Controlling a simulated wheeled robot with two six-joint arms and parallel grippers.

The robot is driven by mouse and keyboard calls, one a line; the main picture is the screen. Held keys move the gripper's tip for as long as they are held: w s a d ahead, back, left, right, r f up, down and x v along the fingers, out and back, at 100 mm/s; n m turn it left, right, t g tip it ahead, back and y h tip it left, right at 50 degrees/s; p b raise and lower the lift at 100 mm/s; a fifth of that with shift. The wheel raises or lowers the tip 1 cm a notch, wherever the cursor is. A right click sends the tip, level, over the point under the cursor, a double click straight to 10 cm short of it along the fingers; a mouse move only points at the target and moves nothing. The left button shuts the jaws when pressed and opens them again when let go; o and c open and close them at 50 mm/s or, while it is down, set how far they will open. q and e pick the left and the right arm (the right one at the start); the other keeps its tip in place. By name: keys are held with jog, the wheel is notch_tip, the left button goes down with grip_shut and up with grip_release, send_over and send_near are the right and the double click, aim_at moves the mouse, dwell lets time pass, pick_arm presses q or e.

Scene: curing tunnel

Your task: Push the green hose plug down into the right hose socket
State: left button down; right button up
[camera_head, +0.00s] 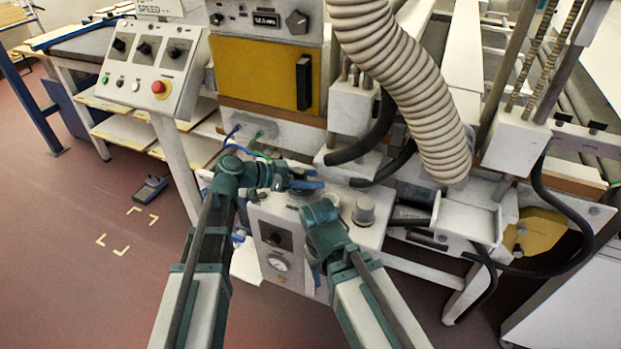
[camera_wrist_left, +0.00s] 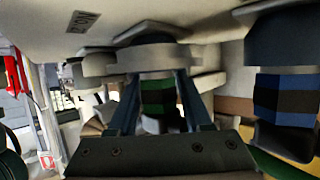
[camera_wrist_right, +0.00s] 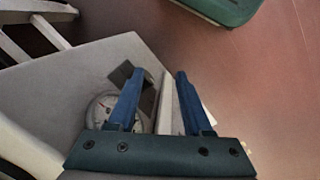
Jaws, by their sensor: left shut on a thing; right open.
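My left gripper (camera_head: 306,185) reaches over the top of the white box (camera_head: 345,236) in the head view. In the left wrist view its fingers are shut on the green hose plug (camera_wrist_left: 158,97). The green plug stands against a pale socket collar (camera_wrist_left: 150,59), and I cannot tell how deep it sits. A blue and black plug (camera_wrist_left: 286,97) stands beside it at a second collar. In the head view the green plug is hidden by the gripper. My right gripper (camera_wrist_right: 160,76) is open and empty beside the box front, near the gauge (camera_wrist_right: 102,108).
A round grey knob (camera_head: 364,209) stands on the box top, right of the left gripper. Blue and green hoses leave a grey block (camera_head: 258,130) behind my left wrist. A thick ribbed duct (camera_head: 415,95) hangs at the right.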

dwell(0.4)
pick_arm(q)
jog(key=shift+c, duration=1.2)
grip_release()
jog(key=p+v, duration=0.5)
jog(key=v, duration=0.7)
jog(key=shift+a+r, duration=0.1)
jog(key=shift+a, duration=0.3)
jog(key=shift+s+a+r, duration=0.15)
jog(key=shift+s+a, duration=0.05)
jog(key=shift+a, duration=0.3)
